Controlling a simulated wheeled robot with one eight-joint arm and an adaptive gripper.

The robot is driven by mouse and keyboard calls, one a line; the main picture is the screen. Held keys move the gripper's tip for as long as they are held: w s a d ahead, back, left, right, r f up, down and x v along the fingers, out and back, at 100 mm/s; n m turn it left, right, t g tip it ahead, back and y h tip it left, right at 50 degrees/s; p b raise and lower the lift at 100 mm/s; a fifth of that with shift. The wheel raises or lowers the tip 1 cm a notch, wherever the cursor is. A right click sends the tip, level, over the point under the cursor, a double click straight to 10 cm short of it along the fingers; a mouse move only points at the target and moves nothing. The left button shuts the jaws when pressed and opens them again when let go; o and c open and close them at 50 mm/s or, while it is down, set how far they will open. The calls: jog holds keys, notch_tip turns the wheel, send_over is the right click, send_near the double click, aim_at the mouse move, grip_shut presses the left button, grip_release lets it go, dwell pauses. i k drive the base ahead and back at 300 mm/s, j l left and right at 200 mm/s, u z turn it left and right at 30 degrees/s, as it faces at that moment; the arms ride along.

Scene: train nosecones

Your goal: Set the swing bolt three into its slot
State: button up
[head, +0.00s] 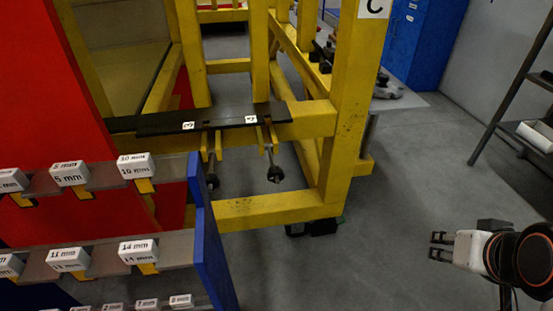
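Two swing bolts hang down from the yellow frame in the head view, the left bolt (211,180) and the right bolt (272,172), each with a dark knob at its lower end. Above them is a black plate (225,115) with two notches, and both bolts hang below it, outside the notches. Small white number tags lie beside the notches, the left tag (188,125) and the right tag (250,119). I cannot read surely which is three. My gripper (437,246) is at the lower right, far from the bolts, with its fingers apart and nothing between them.
A rack with labelled white blocks (137,165) and a blue side panel (211,245) stands at the lower left. A yellow post (352,90) rises right of the bolts. Grey floor (410,170) lies open between the frame and my gripper. A dark shelf stands at far right.

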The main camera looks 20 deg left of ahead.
aim_at(212, 153)
jog(key=i+l+z, duration=0.4)
jog(key=i, duration=0.3)
jog(key=i+z, duration=0.45)
jog(key=i, duration=0.25)
jog(key=i+u, duration=0.1)
jog(key=i, duration=1.15)
jog(key=i+l, duration=0.25)
jog(key=i, duration=1.05)
jog(key=u, duration=0.45)
jog(key=i+u, duration=0.1)
jog(key=u, duration=0.75)
jog(key=i+l+u, duration=0.1)
jog(key=u, duration=0.3)
jog(key=l+u, duration=0.1)
jog(key=u, duration=0.35)
jog(key=j+u, duration=0.1)
jog(key=u, duration=2.4)
jog(key=i+j, duration=0.4)
jog(key=i, duration=0.15)
jog(key=i+j, duration=0.35)
jog(key=i, duration=0.25)
jog(key=i+j, duration=0.4)
jog(key=i, duration=0.15)
jog(key=i+j+z, duration=0.1)
jog(key=i+j, duration=0.2)
jog(key=j, duration=0.1)
